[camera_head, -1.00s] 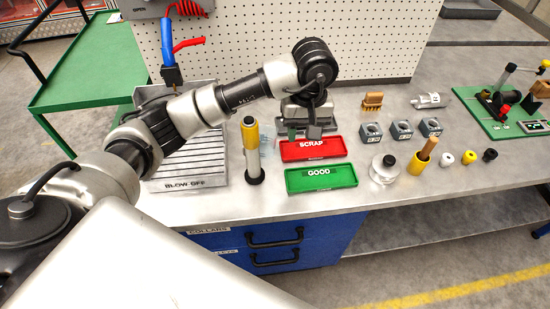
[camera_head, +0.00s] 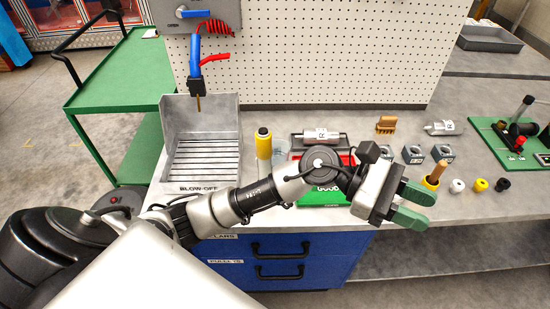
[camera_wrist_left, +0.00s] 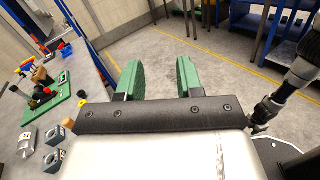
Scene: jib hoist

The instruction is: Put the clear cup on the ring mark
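The clear cup (camera_head: 281,149) appears only as a faint see-through shape just right of the yellow cylinder on the bench; its outline is hard to make out. I cannot make out the ring mark in either view. My left gripper (camera_head: 418,207) is open and empty. It is above the front edge of the bench, well right of the cup and in front of the wooden-handled yellow pot. Its two green fingers (camera_wrist_left: 157,80) also show apart in the left wrist view, with floor beyond them. My right gripper does not show.
The blow-off tray (camera_head: 203,160) stands left of the yellow cylinder (camera_head: 264,144). My left arm partly covers the green GOOD tray (camera_head: 322,197) and the red one behind it. Several small blocks and caps (camera_head: 457,186) stand right, near the green fixture board (camera_head: 507,145).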

